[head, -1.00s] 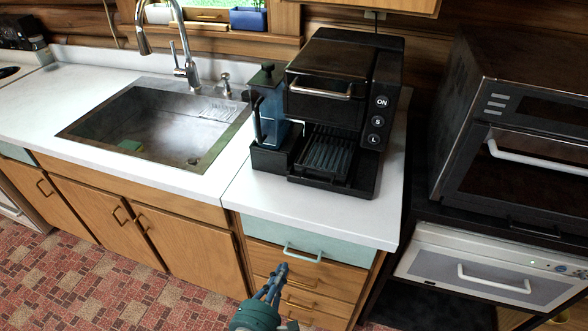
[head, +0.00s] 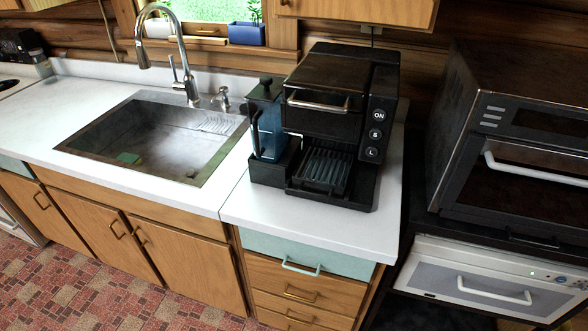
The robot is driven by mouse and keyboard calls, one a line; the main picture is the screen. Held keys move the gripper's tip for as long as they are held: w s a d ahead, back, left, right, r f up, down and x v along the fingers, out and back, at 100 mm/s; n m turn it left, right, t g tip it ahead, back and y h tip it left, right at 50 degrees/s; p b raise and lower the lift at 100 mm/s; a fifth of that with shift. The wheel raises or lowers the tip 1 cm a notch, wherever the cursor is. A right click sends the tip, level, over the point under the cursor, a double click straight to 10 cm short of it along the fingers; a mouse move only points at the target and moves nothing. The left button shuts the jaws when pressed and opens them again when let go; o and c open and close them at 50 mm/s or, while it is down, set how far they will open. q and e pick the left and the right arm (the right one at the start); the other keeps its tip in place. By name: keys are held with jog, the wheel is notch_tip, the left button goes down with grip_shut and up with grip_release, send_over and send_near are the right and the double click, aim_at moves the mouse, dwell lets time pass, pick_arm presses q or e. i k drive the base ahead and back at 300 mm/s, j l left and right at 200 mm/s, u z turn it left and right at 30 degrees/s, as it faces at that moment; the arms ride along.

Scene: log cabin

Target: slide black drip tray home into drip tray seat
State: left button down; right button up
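The black drip tray (head: 326,172) has a ribbed top and sits low at the front of the black coffee machine (head: 338,80), under its overhanging upper body. The drip tray seat (head: 352,198) is the dark base of the machine around the tray. Black on black, I cannot tell how far in the tray sits. Neither my left nor my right gripper is in the head view.
A blue-sided container with a dark lid (head: 266,125) stands in a black holder left of the machine. The sink (head: 155,140) and tap are further left, a large oven (head: 520,130) at right. The white counter (head: 290,212) is clear in front.

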aim_at(318, 168)
jog(key=j+z, duration=0.1)
jog(key=z, duration=0.35)
jog(key=j+z, duration=0.4)
jog(key=j, duration=0.4)
jog(key=k+j+z, duration=0.1)
jog(key=j+z, duration=0.3)
jog(key=j, duration=0.45)
jog(key=k+j, duration=0.1)
jog(key=j, duration=0.45)
jog(key=k+j, duration=0.1)
jog(key=j, duration=0.45)
